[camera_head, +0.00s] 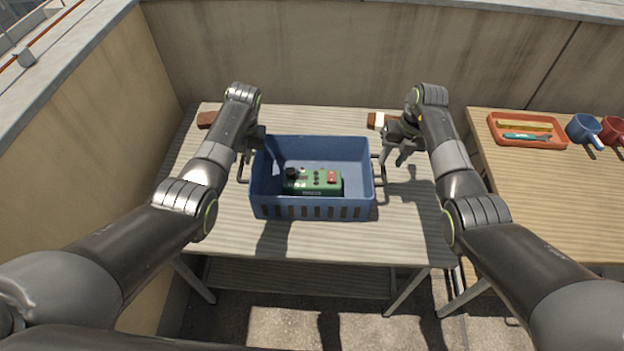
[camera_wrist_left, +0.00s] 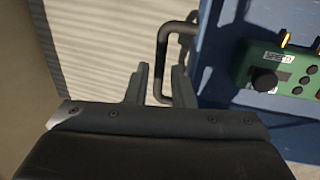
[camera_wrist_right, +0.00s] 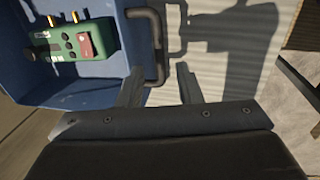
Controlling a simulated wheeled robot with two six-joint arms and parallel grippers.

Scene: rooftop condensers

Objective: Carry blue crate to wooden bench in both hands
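The blue crate (camera_head: 265,203) stands on a grey slatted table (camera_head: 225,233), with a handle on each short side. A green control box (camera_head: 318,182) with knobs and a red button lies inside it. My left gripper (camera_head: 251,148) is at the crate's left handle; in the left wrist view its open fingers (camera_wrist_left: 160,85) are either side of the handle bar (camera_wrist_left: 162,60). My right gripper (camera_head: 396,157) is at the right handle; in the right wrist view its fingers (camera_wrist_right: 160,86) are open with the handle's end (camera_wrist_right: 156,72) between them. A wooden bench (camera_head: 540,190) stands on the right.
On the bench's back part are an orange tray (camera_head: 548,144) with tools, a blue mug (camera_head: 583,127) and a red mug (camera_head: 613,130). Its front is clear. Brown blocks lie at the slatted table's back left (camera_head: 207,119) and back right (camera_head: 377,121). A wall (camera_head: 330,50) runs behind.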

